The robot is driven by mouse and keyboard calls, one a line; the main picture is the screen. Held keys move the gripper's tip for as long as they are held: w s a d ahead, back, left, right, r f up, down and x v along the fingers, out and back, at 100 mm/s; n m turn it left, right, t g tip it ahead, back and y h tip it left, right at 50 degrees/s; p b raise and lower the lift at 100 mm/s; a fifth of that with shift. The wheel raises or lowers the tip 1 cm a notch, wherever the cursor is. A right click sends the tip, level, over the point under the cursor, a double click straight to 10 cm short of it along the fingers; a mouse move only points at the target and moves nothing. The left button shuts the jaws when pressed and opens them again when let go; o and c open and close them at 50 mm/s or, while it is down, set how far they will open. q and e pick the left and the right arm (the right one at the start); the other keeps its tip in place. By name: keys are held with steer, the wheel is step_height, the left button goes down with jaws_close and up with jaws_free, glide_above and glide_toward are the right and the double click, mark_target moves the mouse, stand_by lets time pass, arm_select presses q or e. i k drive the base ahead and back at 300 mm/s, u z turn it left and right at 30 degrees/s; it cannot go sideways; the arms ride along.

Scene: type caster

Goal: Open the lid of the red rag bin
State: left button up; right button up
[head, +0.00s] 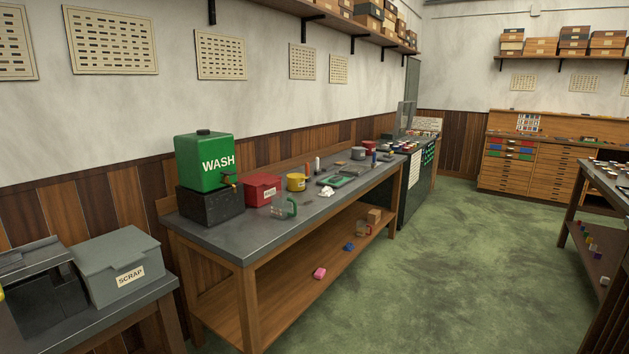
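The red rag bin (263,190) is a small red box with a pale label on its front. It stands on the grey-topped workbench (226,238), just right of the green WASH tank. Its lid appears shut. Neither of my grippers shows in the head view, and the bin is well ahead of me.
The green WASH tank (205,162) sits on a black block (209,205) left of the bin. A clear green-handled jug (284,207) stands in front of the bin, and a yellow pot (296,182) to its right. A grey SCRAP box (117,268) is nearer. Green floor (430,270) lies open at right.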

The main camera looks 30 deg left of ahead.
mark_target(257, 180)
steer(key=z, duration=0.25)
steer(key=i, duration=1.85)
steer(key=u, duration=0.7)
steer(key=i, duration=0.95)
steer(key=u, duration=1.5)
steer(key=i, duration=0.55)
steer(key=u, duration=0.45)
